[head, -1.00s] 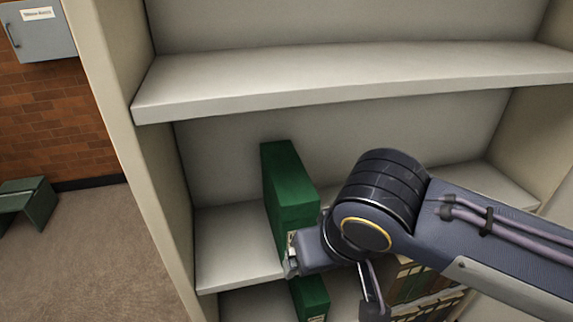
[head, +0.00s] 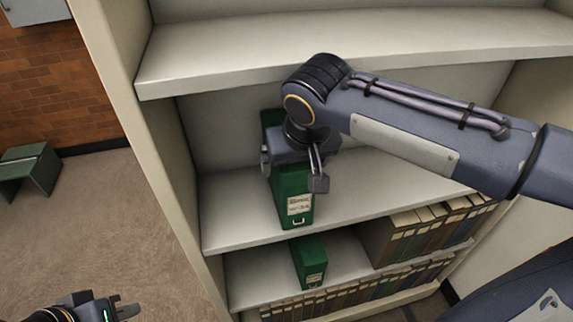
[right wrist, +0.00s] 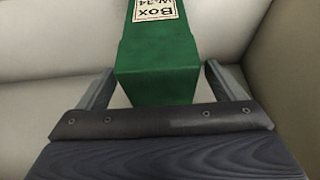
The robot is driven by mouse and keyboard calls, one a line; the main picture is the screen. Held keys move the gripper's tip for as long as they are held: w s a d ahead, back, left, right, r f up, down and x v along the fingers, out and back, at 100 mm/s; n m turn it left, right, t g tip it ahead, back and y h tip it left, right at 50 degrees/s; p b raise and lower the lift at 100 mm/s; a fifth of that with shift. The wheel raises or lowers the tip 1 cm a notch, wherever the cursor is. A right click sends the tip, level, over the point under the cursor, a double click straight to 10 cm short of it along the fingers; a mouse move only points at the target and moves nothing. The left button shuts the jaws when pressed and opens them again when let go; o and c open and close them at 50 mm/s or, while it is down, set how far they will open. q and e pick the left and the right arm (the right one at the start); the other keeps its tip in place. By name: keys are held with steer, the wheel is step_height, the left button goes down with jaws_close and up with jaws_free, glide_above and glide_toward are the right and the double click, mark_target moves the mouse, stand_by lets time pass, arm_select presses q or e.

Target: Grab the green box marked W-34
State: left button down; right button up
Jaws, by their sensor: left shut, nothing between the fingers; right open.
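The green box marked W-34 (head: 291,182) stands upright on the middle shelf, its white label and handle facing out. In the right wrist view, the box (right wrist: 158,75) shows its label, upside down, reading "Box W-34". My right gripper (head: 292,174) is open at the top of the box, hiding part of it. In the right wrist view, my right gripper (right wrist: 156,70) has one finger on either side of the box, with gaps visible. My left gripper (head: 127,312) is shut and empty at the bottom left, away from the shelves.
Another green box (head: 309,262) stands on the shelf below. Several brown and green volumes (head: 425,228) stand to its right, with a row of books (head: 350,292) lower down. The upper shelf board (head: 370,48) lies close above my right arm. A green bench (head: 25,170) stands at left.

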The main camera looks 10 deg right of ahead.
steer(key=shift+x, duration=1.4)
steer(key=shift+s, duration=0.2)
steer(key=c, duration=1.8)
jaws_close()
steer(key=shift+w+r, duration=0.1)
steer(key=shift+r, duration=0.05)
